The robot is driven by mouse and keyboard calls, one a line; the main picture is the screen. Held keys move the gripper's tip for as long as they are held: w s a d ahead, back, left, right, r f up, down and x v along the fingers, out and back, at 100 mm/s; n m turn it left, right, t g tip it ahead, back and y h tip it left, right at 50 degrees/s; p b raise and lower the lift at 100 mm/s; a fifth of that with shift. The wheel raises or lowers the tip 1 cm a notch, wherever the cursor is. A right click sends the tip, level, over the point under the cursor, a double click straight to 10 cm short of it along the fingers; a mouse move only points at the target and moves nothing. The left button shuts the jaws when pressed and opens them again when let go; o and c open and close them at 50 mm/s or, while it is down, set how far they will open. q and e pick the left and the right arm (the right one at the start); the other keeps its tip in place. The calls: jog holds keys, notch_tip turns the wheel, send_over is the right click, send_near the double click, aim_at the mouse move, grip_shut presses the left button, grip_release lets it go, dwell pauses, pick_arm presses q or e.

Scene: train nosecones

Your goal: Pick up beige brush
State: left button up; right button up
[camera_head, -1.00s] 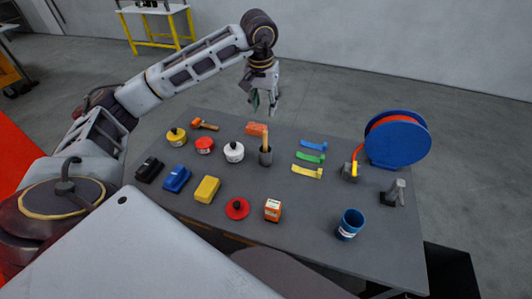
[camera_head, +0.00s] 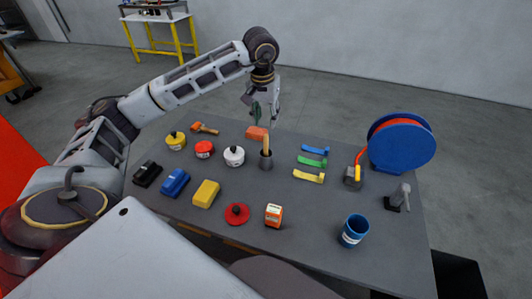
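A beige stick-like handle (camera_head: 267,145), which looks like the beige brush, stands upright in a small dark cup (camera_head: 266,163) near the middle of the table. Its lower end is hidden in the cup. My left gripper (camera_head: 264,117) points down just above and behind the handle's top, its fingers apart with nothing seen between them. I cannot tell whether a finger touches the handle. My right gripper is not in view.
An orange-red block (camera_head: 256,133) lies right behind the cup. A white pot (camera_head: 234,156) stands to its left, and blue, green and yellow strips (camera_head: 309,177) lie to its right. A blue reel (camera_head: 402,148) stands at the right. The table (camera_head: 320,225) has bare patches in front.

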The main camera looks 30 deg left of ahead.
aim_at(266, 134)
pick_arm(q)
jog(key=shift+w+a+f+p, duration=0.1)
jog(key=shift+w+f+p, duration=0.1)
jog(key=shift+f, duration=1)
jog(key=shift+w+f+p, duration=0.1)
jog(key=shift+w+f, duration=0.05)
jog(key=shift+f, duration=1.1)
jog(key=shift+w+a+f+p, duration=0.1)
jog(key=shift+w+f, duration=0.1)
jog(key=shift+f, duration=1)
jog(key=shift+d, duration=0.1)
jog(key=shift+s+f+p, duration=0.1)
jog(key=shift+f+p, duration=0.4)
jog(key=shift+f, duration=0.75)
jog(key=shift+w+f, duration=0.15)
jog(key=shift+f, duration=0.55)
jog(key=shift+w+f, duration=0.1)
jog(key=shift+f, duration=0.55)
grip_shut()
